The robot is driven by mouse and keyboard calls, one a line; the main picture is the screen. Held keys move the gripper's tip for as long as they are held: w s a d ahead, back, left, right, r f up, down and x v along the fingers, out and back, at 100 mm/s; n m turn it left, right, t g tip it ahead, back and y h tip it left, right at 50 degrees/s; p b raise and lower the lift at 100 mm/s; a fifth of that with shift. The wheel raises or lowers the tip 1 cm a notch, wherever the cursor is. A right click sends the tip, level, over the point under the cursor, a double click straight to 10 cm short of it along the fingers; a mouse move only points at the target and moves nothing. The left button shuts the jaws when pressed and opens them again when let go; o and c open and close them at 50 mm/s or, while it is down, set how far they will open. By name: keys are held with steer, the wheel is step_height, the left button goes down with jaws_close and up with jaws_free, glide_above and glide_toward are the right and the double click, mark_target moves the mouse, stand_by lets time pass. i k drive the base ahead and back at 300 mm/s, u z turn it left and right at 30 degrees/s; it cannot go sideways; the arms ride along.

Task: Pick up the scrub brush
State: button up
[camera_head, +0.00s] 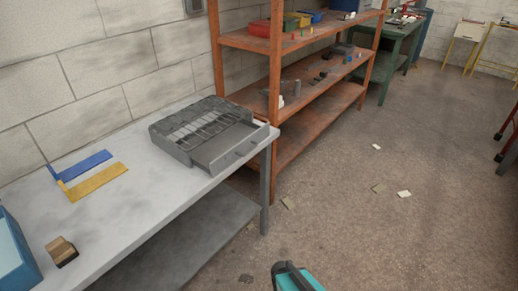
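The scrub brush appears to be the small wooden block with a dark underside (61,251), on the grey workbench (150,220) at the lower left. It sits close to the right side of a blue bin (20,262), with a small gap between them. Nothing covers the brush.
A blue and a yellow flat piece (97,181) lie farther back on the bench. A grey drawer case (212,132) stands at its far end. An orange shelf (290,110) stands beyond. A cut-off teal and dark shape (297,279) shows at the bottom edge.

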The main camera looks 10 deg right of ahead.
mark_target(62, 251)
steer(key=z, duration=0.05)
steer(key=k, duration=0.9)
steer(key=u, duration=0.25)
steer(key=i, duration=0.9)
steer(key=u, duration=0.55)
